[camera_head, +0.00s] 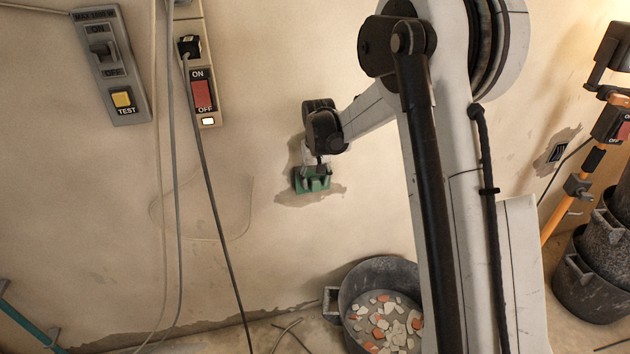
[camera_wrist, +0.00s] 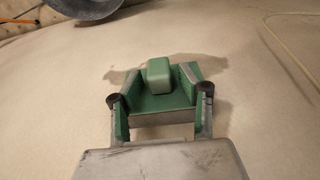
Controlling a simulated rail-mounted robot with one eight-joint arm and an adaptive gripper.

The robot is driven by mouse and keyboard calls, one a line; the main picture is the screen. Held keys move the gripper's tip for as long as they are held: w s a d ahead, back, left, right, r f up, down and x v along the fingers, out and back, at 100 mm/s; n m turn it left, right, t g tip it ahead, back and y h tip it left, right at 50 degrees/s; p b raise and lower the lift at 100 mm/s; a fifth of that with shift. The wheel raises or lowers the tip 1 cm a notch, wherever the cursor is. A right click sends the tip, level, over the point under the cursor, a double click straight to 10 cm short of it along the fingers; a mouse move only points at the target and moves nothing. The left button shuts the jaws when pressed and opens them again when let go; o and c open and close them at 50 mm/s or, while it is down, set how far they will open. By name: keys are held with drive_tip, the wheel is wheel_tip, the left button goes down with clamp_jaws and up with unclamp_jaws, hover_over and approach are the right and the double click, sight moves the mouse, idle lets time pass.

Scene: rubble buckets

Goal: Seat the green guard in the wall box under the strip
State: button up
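The green guard (camera_wrist: 160,104) sits between the two fingers of my gripper (camera_wrist: 159,95) in the wrist view, with a raised green block at its middle. In the head view the guard (camera_head: 313,184) is at the wall, over a patch of broken plaster (camera_head: 325,196). Any wall box behind it is hidden, and I cannot tell whether the guard touches the wall. The strip (camera_head: 203,75), with a red switch and a plugged-in cable, hangs up and to the left.
A grey switch unit (camera_head: 111,65) with a yellow test button is at upper left. Cables hang down the wall beside the strip. A rubble bucket (camera_head: 335,303) stands below the guard. Stacked dark buckets (camera_head: 590,290) and an orange stand (camera_head: 560,211) are at right.

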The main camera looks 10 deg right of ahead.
drive_tip(key=shift+o, duration=0.3)
drive_tip(key=shift+r, duration=0.1)
wheel_tip(320, 180, up, 12)
drive_tip(key=s, duration=0.1)
drive_tip(key=shift+s, duration=0.4)
drive_tip(key=shift+s, duration=0.1)
drive_tip(key=s+r+t, duration=0.1)
drive_tip(key=s+r, duration=0.4)
drive_tip(key=s, duration=0.4)
drive_tip(key=s+r+t, duration=0.1)
drive_tip(key=s+r, duration=0.3)
drive_tip(key=s, duration=0.5)
drive_tip(key=s+f+t, duration=0.1)
drive_tip(key=s+f, duration=0.1)
drive_tip(key=s, duration=0.7)
drive_tip(key=s+f+t, duration=0.2)
drive_tip(key=s, duration=0.8)
